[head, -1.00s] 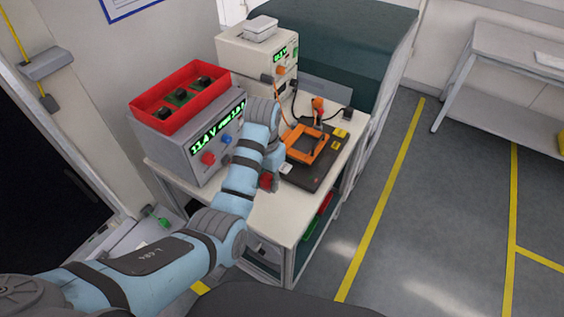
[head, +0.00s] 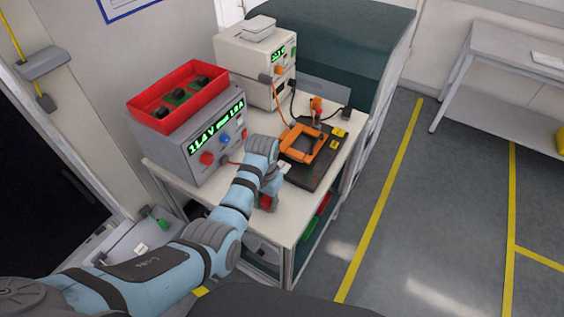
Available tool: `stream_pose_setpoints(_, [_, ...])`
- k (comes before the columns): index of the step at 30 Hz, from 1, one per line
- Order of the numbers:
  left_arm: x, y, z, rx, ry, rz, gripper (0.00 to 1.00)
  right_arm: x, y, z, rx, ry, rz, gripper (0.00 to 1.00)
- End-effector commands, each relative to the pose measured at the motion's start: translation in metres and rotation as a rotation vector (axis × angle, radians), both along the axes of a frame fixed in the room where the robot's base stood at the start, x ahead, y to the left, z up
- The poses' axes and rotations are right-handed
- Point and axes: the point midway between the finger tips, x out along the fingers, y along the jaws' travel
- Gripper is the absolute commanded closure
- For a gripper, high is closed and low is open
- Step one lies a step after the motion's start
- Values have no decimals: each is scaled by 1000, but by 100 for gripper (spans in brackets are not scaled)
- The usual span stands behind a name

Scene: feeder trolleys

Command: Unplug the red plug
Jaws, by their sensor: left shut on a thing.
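My left gripper (head: 267,194) is over the front part of the white trolley top (head: 287,215), partly hidden by its own wrist. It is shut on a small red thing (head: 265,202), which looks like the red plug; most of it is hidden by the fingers. A grey power supply (head: 190,148) with a lit green display stands to the left. Its front has a red knob or socket (head: 206,158) and a blue one (head: 224,140). A thin lead runs from its front towards my gripper. My right gripper is not in view.
A dark board (head: 318,172) with an orange frame (head: 303,147) lies right of my gripper. A red tray (head: 205,83) sits on the power supply. A cream instrument (head: 228,58) with cables stands behind.

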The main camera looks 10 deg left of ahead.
Motion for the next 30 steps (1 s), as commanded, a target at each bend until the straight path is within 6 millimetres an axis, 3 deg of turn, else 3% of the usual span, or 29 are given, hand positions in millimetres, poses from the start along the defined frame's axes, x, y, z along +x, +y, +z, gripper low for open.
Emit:
stream_pose_setpoints(6, [0, 0, 0, 0, 0, 0, 100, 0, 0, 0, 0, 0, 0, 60])
stream_pose_setpoints(7, [0, 0, 0, 0, 0, 0, 68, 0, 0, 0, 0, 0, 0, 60])
stream_pose_setpoints(11, [0, 0, 1, 0, 0, 0, 49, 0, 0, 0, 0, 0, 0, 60])
stream_pose_setpoints(17, [0, 0, 1, 0, 0, 0, 49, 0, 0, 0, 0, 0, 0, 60])
stream_pose_setpoints(22, [0, 0, 1, 0, 0, 0, 26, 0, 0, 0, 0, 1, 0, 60])
stream_pose_setpoints(30, [0, 0, 1, 0, 0, 0, 26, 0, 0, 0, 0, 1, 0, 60])
